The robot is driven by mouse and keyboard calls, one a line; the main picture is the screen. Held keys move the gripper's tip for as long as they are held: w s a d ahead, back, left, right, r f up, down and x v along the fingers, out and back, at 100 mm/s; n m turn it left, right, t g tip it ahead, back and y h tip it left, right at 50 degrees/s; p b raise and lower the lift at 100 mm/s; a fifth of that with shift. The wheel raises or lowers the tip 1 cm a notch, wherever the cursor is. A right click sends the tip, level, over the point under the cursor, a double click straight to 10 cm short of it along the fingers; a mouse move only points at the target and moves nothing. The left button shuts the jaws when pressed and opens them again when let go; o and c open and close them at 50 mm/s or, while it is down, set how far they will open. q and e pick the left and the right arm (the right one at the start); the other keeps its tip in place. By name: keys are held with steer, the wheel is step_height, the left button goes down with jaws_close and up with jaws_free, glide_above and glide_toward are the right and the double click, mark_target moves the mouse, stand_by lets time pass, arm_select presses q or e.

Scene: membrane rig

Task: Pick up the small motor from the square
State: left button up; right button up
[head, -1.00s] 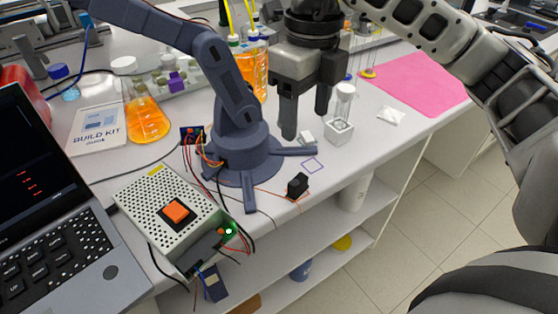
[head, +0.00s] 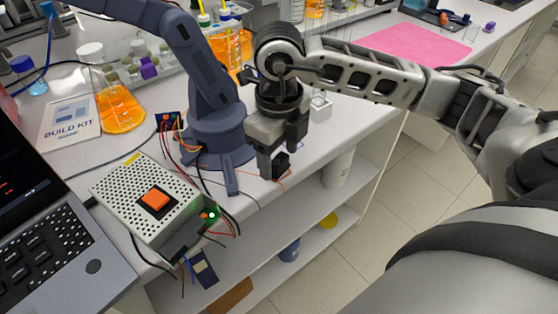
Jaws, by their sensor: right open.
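The small motor (head: 282,166) is a small black block near the front edge of the white table, with thin orange wires beside it. My right gripper (head: 278,154) is open and low over the motor. Its near finger is left of the motor and its far finger is behind it. The fingers partly hide the motor, and I cannot tell whether they touch it. Only a sliver of the purple outlined square (head: 301,146) shows, just behind and right of the gripper. My left gripper is not in view.
A blue-grey desktop arm (head: 215,125) stands close on the left. A perforated power box (head: 145,200) with an orange switch and loose wires is in front of it. A clear block (head: 319,108) sits behind my gripper. The table's front edge is near.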

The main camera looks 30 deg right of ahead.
steer(key=shift+f, duration=0.9)
steer(key=c, duration=0.8)
steer(key=shift+c, duration=0.2)
steer(key=shift+r, duration=0.2)
